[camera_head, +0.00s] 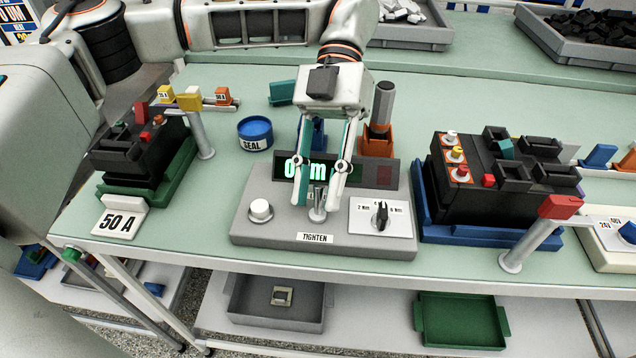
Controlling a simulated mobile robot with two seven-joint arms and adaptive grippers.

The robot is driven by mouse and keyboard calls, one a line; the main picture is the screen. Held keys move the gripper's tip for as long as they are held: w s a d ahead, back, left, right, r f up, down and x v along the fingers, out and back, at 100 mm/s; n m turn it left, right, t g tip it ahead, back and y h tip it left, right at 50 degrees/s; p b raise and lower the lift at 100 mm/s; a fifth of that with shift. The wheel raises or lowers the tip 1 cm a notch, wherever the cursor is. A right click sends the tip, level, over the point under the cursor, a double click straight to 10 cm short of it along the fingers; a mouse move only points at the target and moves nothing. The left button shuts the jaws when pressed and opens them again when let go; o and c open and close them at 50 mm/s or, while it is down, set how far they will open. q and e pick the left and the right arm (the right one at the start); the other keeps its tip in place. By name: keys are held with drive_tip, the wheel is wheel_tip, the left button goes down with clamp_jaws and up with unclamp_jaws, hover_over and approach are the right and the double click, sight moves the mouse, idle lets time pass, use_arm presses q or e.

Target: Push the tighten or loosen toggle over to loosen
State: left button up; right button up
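The grey control box (260,241) stands on the bench in the middle of the view. Its small metal toggle (317,211) sits at the front centre, above a label reading TIGHTEN (314,237). No loosen label shows. My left gripper (315,203) reaches down over the box with its fingers apart, one on each side of the toggle. Whether a finger touches the toggle cannot be told. The gripper partly hides the toggle and the green-lit display (291,171). My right gripper is not in view.
A white knob (260,210) is left of the toggle and a black selector (380,217) right. An orange holder with a grey-handled tool (381,107) stands behind. Black breakers flank the box on a green tray (178,187) and a blue tray (470,237).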

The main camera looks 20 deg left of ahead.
use_arm(q)
drive_tip(key=shift+r, duration=0.1)
drive_tip(key=v, duration=1.2)
idle(0.9)
